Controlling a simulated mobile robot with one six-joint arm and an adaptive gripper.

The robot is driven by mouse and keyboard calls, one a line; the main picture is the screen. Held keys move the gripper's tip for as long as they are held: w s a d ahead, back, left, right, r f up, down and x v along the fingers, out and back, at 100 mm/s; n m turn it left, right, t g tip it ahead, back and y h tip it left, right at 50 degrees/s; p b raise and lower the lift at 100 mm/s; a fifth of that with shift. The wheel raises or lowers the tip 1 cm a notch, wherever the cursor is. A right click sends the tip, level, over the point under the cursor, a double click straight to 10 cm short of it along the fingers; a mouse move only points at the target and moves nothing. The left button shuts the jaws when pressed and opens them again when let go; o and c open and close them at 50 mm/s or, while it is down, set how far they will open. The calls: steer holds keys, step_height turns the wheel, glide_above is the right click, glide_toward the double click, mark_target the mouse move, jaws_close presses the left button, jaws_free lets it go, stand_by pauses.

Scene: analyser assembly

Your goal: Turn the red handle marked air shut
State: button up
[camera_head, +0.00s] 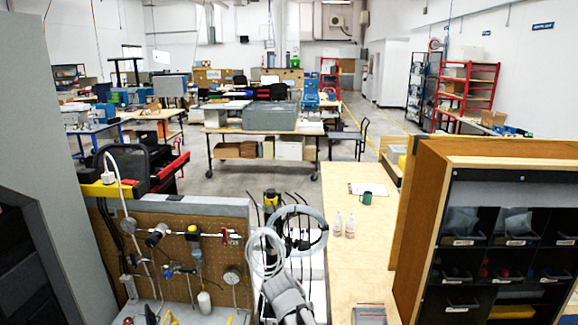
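A small red handle (231,238) shows at the right end of a horizontal pipe on the brown pegboard panel (135,222), at the lower left. Its marking is too small to read, and I cannot tell whether it lies along or across the pipe. A grey and black jointed part (288,298), probably the end of my arm, shows at the bottom centre, right of the panel and apart from the red handle. Its fingers cannot be made out.
A round gauge (232,275), a yellow-topped fitting (193,232) and a blue valve part (169,271) sit near the handle. Coiled pale tubing (266,252) hangs right of the panel. A wooden bench (345,275) carries bottles and a green mug (367,197). A bin cabinet (425,200) stands right.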

steer(key=s+d+f+n+g+y+b, duration=0.1)
steer(key=s+d+f+g+y, duration=0.1)
steer(key=s+d, duration=0.4)
steer(key=s+d+f+g+y+b, duration=0.1)
steer(key=s+d+f+g+b, duration=0.1)
steer(key=s+d, duration=0.4)
step_height(320, 180, down, 3)
steer(key=shift+s+d+r+n+g+y, duration=0.1)
steer(key=shift+s+d+n+g+y, duration=0.15)
steer(key=shift+d+n+g+y, duration=0.45)
steer(key=shift+a+m+h, duration=0.2)
steer(key=shift+m+h, duration=0.1)
